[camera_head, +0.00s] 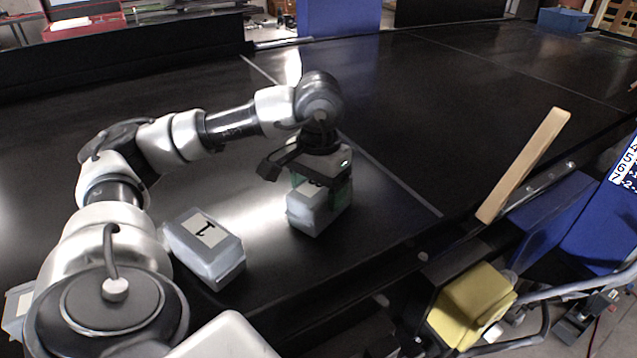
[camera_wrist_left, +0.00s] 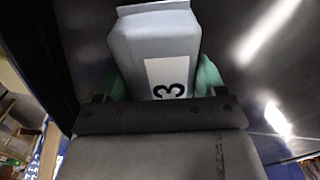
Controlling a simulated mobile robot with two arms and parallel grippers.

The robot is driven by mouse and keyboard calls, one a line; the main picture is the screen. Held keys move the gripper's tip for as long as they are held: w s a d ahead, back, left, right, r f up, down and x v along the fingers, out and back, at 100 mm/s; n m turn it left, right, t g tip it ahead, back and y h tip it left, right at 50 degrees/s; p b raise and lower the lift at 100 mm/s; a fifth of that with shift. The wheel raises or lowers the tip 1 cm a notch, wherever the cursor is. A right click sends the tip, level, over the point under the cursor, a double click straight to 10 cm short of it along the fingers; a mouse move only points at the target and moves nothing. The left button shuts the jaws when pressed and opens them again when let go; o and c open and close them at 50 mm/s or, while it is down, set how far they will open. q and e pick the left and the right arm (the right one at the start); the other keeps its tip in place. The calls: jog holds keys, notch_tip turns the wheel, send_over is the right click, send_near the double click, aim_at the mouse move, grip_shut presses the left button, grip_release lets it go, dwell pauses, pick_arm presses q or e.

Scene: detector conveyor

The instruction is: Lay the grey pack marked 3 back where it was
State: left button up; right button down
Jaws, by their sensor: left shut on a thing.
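The grey pack marked 3 (camera_head: 311,216) is on or just above the black conveyor belt (camera_head: 420,120); I cannot tell whether it touches the belt. My left gripper (camera_head: 322,186) is above it and shut on it, fingers on either side. In the left wrist view the pack (camera_wrist_left: 155,45) shows its white label with the 3, between the green finger pads of the gripper (camera_wrist_left: 165,80). The gripper hides much of the pack's top in the head view. My right gripper is not in view.
A grey pack marked 1 (camera_head: 205,247) lies on the belt left of pack 3. Part of another pale pack (camera_head: 17,308) shows at the far left edge. The belt behind is clear.

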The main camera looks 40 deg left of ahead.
aim_at(319, 186)
pick_arm(q)
jog(key=o, duration=1.2)
jog(key=shift+f, duration=0.1)
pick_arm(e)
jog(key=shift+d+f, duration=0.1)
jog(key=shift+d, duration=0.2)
pick_arm(q)
jog(key=shift+r, duration=0.65)
notch_tip(319, 186, up, 4)
jog(key=shift+f+b, duration=0.2)
jog(key=shift+b, duration=0.5)
notch_tip(319, 186, up, 7)
jog(key=p, duration=0.3)
jog(key=shift+r+p, duration=0.2)
jog(key=shift+p, duration=0.15)
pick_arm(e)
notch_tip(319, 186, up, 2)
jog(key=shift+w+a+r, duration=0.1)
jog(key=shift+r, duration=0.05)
